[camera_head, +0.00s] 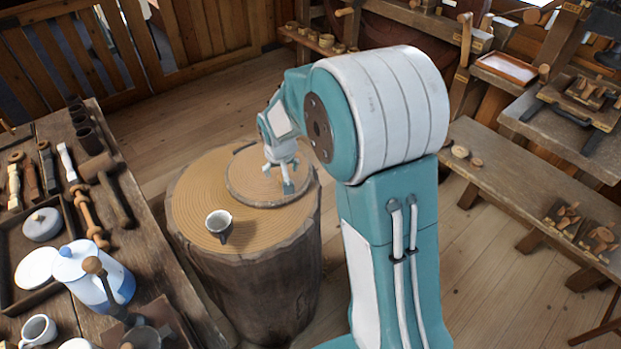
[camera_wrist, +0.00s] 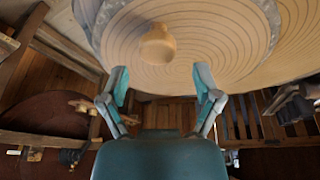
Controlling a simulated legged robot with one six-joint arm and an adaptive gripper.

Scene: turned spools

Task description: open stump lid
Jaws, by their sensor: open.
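The stump (camera_head: 264,262) stands on the floor with a ringed wooden top. Its round lid (camera_head: 240,187) lies at the back right of the top, and it also shows in the wrist view (camera_wrist: 215,45). My gripper (camera_head: 284,180) is above the lid in the head view. In the wrist view its two fingers (camera_wrist: 161,80) are spread apart, empty, with the knob beyond the tips and roughly between them. In the head view the knob is hidden by my gripper.
A small grey cup (camera_head: 219,226) stands on the stump's front part, left of the lid. A workbench (camera_head: 158,262) at left holds tools, a white-and-blue pitcher (camera_head: 90,275) and cups. A low bench (camera_head: 520,196) is at right. My arm fills the middle.

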